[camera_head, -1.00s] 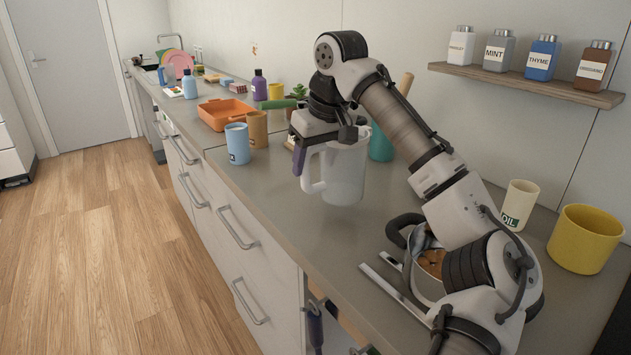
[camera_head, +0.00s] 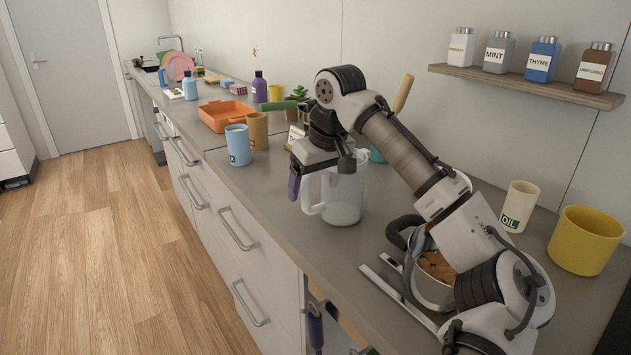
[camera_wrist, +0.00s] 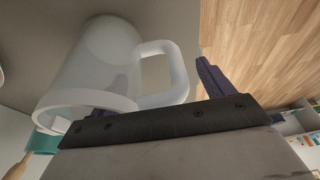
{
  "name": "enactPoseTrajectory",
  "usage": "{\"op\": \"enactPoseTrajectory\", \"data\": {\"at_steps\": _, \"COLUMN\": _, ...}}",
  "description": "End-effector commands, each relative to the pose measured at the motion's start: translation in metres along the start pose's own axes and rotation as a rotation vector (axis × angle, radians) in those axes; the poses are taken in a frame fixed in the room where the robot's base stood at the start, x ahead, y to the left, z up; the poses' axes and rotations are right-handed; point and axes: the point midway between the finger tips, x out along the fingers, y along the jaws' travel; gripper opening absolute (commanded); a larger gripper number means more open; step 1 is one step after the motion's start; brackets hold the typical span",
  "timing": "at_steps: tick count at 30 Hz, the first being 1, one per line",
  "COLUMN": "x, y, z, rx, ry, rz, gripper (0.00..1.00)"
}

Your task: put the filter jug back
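The filter jug (camera_head: 344,198) is a translucent whitish jug with a loop handle (camera_head: 311,195). It is upright on the grey counter, in front of a teal container that it partly hides. In the wrist view the jug (camera_wrist: 97,60) fills the upper left, with its handle on the right. My gripper (camera_head: 318,178) is just above and beside the jug, its fingers spread apart. One purple finger (camera_wrist: 213,76) is out past the handle, apart from it. The other finger is mostly hidden near the jug's rim. Nothing appears clamped between them.
A pot (camera_head: 432,278) with brown contents stands near my arm. A blue cup (camera_head: 237,145), a brown cup (camera_head: 257,130) and an orange tray (camera_head: 224,115) are farther left. An oil cup (camera_head: 518,206) and a yellow pot (camera_head: 584,240) stand right. The counter's front edge is close.

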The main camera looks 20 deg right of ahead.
Motion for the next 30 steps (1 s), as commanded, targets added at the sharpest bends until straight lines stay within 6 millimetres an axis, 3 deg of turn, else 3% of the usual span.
{"op": "enactPoseTrajectory", "data": {"at_steps": 11, "x": -0.007, "y": 0.0, "z": -0.001, "rx": 0.0, "ry": 0.001, "rz": 0.002, "gripper": 0.8}}
{"op": "enactPoseTrajectory", "data": {"at_steps": 24, "x": -0.094, "y": 0.0, "z": -0.002, "rx": 0.0, "ry": 0.001, "rz": 0.001, "gripper": 0.8}}
{"op": "enactPoseTrajectory", "data": {"at_steps": 30, "x": -0.118, "y": 0.001, "z": -0.001, "rx": 0.002, "ry": 0.0, "rz": 0.002, "gripper": 0.8}}
